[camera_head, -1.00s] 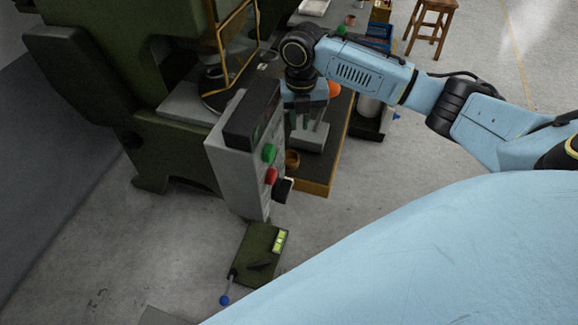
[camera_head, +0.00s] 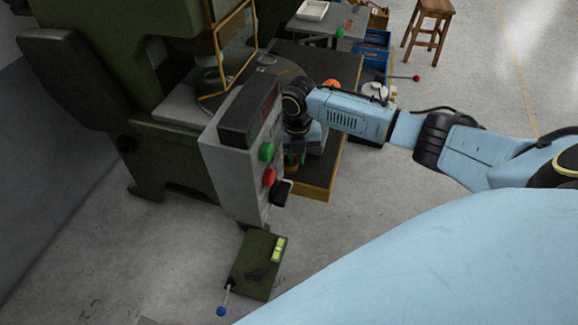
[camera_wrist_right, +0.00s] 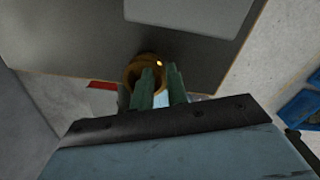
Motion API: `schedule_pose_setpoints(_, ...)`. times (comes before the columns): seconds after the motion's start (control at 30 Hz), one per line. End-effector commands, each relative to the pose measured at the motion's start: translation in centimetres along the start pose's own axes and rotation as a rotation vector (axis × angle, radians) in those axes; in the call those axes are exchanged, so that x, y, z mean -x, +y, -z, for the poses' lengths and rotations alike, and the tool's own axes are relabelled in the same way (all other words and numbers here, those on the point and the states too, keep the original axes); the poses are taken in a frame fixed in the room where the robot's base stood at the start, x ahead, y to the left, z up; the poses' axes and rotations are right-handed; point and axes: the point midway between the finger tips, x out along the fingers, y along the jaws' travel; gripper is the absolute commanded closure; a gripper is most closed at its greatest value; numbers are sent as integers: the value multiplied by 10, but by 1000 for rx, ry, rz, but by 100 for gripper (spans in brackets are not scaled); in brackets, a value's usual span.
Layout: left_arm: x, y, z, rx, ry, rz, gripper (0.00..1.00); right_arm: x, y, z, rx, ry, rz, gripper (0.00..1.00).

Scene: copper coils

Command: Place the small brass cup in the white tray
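The small brass cup (camera_wrist_right: 133,74) stands on the dark tabletop in the right wrist view. My right gripper (camera_wrist_right: 160,70) is low at the cup, with its two green fingers apart. One finger overlaps the cup and the other is at its right side; I cannot tell whether they touch it. In the head view my right gripper (camera_head: 293,158) is partly hidden by the press's control box, and the cup can hardly be made out. A white tray (camera_head: 312,11) lies on a grey table at the top. My left gripper is not in view.
The grey control box (camera_head: 232,170) with green and red buttons stands close left of my right gripper. The green press (camera_head: 95,70) is behind it. A green pedal box (camera_head: 257,265) is on the floor. Blue bins (camera_head: 373,50) and a wooden stool (camera_head: 430,25) are farther back.

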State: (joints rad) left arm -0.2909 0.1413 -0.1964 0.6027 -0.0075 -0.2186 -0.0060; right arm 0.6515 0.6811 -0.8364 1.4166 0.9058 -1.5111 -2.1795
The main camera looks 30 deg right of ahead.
Motion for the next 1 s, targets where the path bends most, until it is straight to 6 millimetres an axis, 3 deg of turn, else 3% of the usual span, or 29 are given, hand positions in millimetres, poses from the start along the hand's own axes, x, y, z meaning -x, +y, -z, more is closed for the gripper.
schedule_pose_setpoints(0.13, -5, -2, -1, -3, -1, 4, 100, -16, 0, 0, -1, 1, 0, 85)
schedule_pose_setpoints(0.3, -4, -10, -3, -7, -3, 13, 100, -15, 0, 0, 0, -1, 0, 85)
schedule_pose_setpoints(0.43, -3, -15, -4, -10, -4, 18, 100, -14, 0, 0, 0, -1, 0, 100)
schedule_pose_setpoints(0.77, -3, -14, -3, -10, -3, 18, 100, -14, 0, 0, 0, -1, 0, 100)
schedule_pose_setpoints(0.87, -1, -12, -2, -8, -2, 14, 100, -7, 0, -1, 0, -3, -2, 100)
schedule_pose_setpoints(1.0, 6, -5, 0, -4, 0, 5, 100, 17, 0, -1, 1, -6, -2, 100)
